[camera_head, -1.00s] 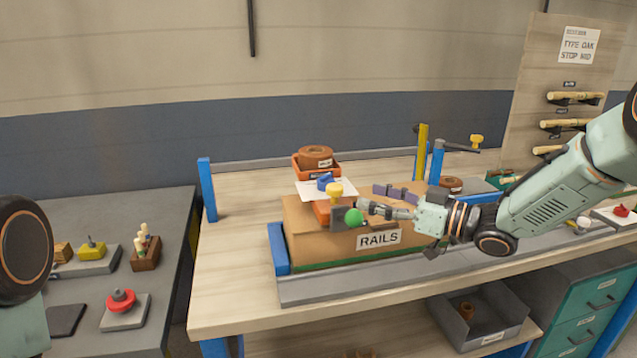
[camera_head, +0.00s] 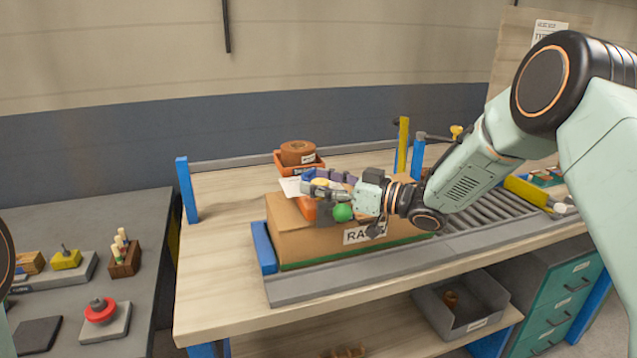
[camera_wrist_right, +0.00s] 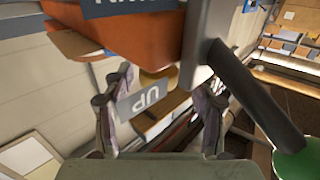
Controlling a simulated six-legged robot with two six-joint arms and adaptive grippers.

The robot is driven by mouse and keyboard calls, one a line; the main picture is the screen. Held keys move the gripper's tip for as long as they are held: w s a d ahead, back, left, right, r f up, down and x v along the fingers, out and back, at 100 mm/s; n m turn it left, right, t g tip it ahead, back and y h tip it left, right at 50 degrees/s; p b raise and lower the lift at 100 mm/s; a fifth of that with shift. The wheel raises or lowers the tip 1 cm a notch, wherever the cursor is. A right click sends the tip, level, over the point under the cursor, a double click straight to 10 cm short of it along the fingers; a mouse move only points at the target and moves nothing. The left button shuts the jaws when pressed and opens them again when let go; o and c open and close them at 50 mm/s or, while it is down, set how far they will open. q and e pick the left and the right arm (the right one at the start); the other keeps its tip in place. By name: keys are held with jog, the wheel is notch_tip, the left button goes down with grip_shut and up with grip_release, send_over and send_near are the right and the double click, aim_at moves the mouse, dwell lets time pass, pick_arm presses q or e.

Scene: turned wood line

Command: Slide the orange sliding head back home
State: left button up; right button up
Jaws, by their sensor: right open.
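The orange sliding head (camera_head: 308,208) is at the top of the cardboard box labelled RAILS (camera_head: 290,240), near its left end. A dark grey plate and a green ball (camera_head: 343,212) are on its near side. My right gripper (camera_head: 308,189) is open just above the head and hides part of it. In the right wrist view the orange head (camera_wrist_right: 140,40) fills the top, with a dark rod ending in the green ball (camera_wrist_right: 297,162) at right. A yellow knob (camera_wrist_right: 158,80) shows between the spread fingers (camera_wrist_right: 160,110); I cannot tell whether they touch it. My left gripper is out of view.
A blue stop (camera_head: 263,247) stands at the box's left end. An orange tray (camera_head: 283,160) with a brown ring is behind it. Rollers (camera_head: 490,212) run to the right. A grey side table (camera_head: 60,225) holds a red knob. The bench's left part is clear.

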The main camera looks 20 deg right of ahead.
jog(key=shift+w, duration=0.15)
jog(key=shift+c, duration=0.2)
jog(key=shift+c, duration=0.7)
grip_shut()
